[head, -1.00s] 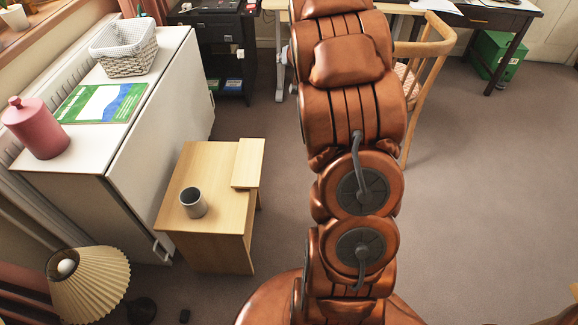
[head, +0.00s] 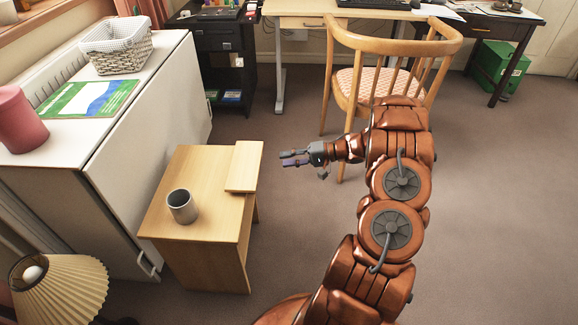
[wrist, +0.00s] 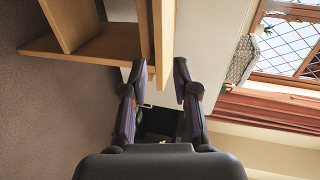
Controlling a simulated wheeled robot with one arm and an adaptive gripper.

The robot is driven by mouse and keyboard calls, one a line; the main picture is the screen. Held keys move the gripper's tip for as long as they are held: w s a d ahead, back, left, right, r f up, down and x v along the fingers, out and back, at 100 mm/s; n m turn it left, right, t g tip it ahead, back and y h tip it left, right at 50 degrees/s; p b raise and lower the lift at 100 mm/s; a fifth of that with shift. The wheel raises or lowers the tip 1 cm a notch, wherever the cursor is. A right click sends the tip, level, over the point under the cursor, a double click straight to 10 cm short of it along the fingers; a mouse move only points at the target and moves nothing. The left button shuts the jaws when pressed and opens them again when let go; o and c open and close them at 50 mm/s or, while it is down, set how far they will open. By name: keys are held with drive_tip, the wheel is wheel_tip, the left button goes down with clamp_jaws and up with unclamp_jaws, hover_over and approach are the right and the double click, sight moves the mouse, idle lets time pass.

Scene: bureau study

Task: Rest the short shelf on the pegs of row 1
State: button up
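The short shelf appears to be the narrow light-wood board (head: 244,167) lying flat on the right edge of the small wooden table (head: 188,160). It also shows in the wrist view as a pale upright strip (wrist: 164,38) beyond the fingertips. My gripper (head: 290,158) is to the right of the board in the head view, with its fingers pointing left toward it. In the wrist view my gripper (wrist: 157,78) is open, with nothing between its fingers. The board lies ahead between the two fingers, apart from them. No row of pegs is visible in these views.
A grey mug (head: 182,206) stands on the table. A white cabinet (head: 150,110) with a basket (head: 117,47) and a pink jar (head: 18,122) is left. A wooden chair (head: 385,65) stands behind my arm. A lamp (head: 58,288) is front left. Floor is clear at right.

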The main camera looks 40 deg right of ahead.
sight(258, 164)
drive_tip(key=shift+s+a+b+x, duration=0.15)
drive_tip(key=shift+b+x, duration=0.45)
drive_tip(key=shift+x, duration=2.15)
drive_tip(key=shift+s+a+b+x, duration=0.1)
drive_tip(key=shift+b+x, duration=0.45)
drive_tip(key=shift+x, duration=2.15)
drive_tip(key=shift+f, duration=0.1)
clamp_jaws()
drive_tip(key=shift+s+d, duration=0.1)
drive_tip(key=shift+p, duration=0.3)
